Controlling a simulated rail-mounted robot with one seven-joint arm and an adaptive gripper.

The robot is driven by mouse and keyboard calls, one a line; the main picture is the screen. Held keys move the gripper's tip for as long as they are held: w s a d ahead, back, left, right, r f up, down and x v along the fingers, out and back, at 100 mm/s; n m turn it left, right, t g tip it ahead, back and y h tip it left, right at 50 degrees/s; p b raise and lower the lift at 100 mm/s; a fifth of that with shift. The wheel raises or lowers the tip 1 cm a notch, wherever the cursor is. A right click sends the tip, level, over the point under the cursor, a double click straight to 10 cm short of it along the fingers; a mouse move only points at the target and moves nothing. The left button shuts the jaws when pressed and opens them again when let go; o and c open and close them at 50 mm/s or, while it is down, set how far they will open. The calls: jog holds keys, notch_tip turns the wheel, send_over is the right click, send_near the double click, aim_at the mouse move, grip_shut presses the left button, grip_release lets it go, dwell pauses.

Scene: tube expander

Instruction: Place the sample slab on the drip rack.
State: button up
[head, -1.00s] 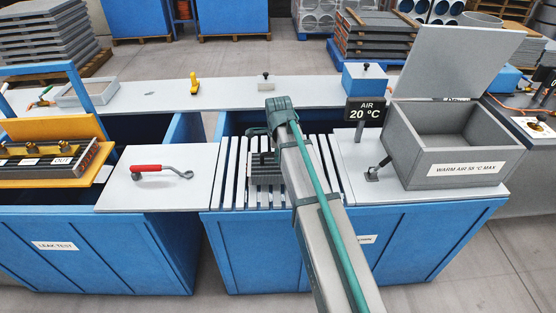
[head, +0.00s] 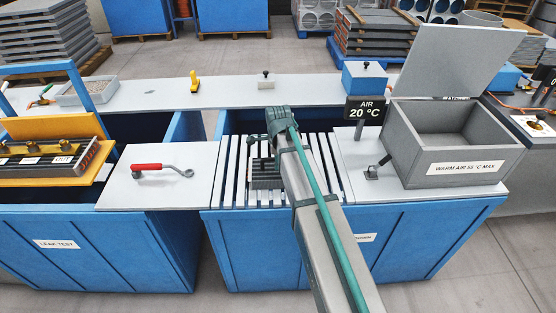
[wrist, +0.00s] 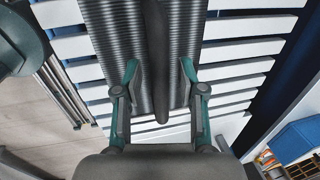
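The sample slab (head: 264,174) is a dark grey ribbed block on the white slatted drip rack (head: 233,171), partly hidden behind my arm in the head view. In the wrist view the ribbed slab (wrist: 108,35) has a dark bar handle (wrist: 158,60) along its middle and lies over the rack's slats (wrist: 235,48). My gripper (wrist: 160,68) is over the slab, with one finger on each side of the handle. A gap shows between each finger and the handle, so it looks open.
An open grey warm-air box (head: 445,157) stands right of the rack, near an AIR 20 °C sign (head: 364,109). A red-handled tool (head: 147,167) lies on the left panel. A shelf (head: 225,95) with small items runs behind.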

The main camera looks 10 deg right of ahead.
aim_at(278, 173)
notch_tip(278, 173, up, 12)
jog(key=s+b, duration=0.2)
jog(key=shift+s+a, duration=0.15)
dwell(0.5)
dwell(0.4)
